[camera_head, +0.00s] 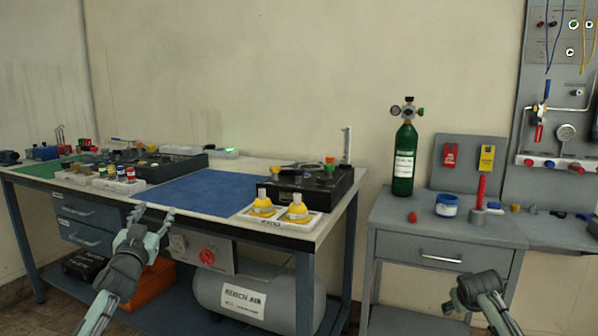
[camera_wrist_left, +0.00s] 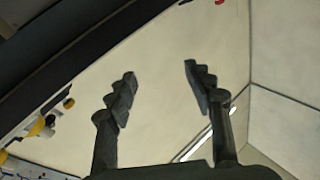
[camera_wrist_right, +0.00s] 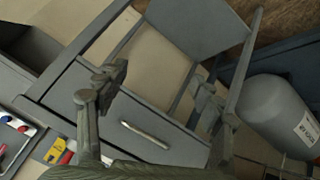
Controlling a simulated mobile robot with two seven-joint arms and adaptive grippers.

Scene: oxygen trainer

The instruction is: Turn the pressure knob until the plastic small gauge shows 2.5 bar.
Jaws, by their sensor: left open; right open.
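A red knob (camera_head: 207,256) sits on a grey panel (camera_head: 222,262) under the front edge of the left bench. A small round gauge (camera_head: 178,243) is left of it on the same panel; its reading is too small to tell. My left gripper (camera_head: 154,213) is open and empty in front of the bench, up and left of the knob and apart from it. It also shows open in the left wrist view (camera_wrist_left: 160,70). My right gripper (camera_head: 480,282) is low before the right cabinet; the right wrist view shows it open and empty (camera_wrist_right: 164,84).
A grey air tank (camera_head: 285,290) lies below the left bench. A blue mat (camera_head: 200,193) and yellow items (camera_head: 298,209) are on top. A green cylinder (camera_head: 404,160) stands on the right cabinet (camera_head: 450,232). Another gauge (camera_head: 566,132) hangs on the wall panel.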

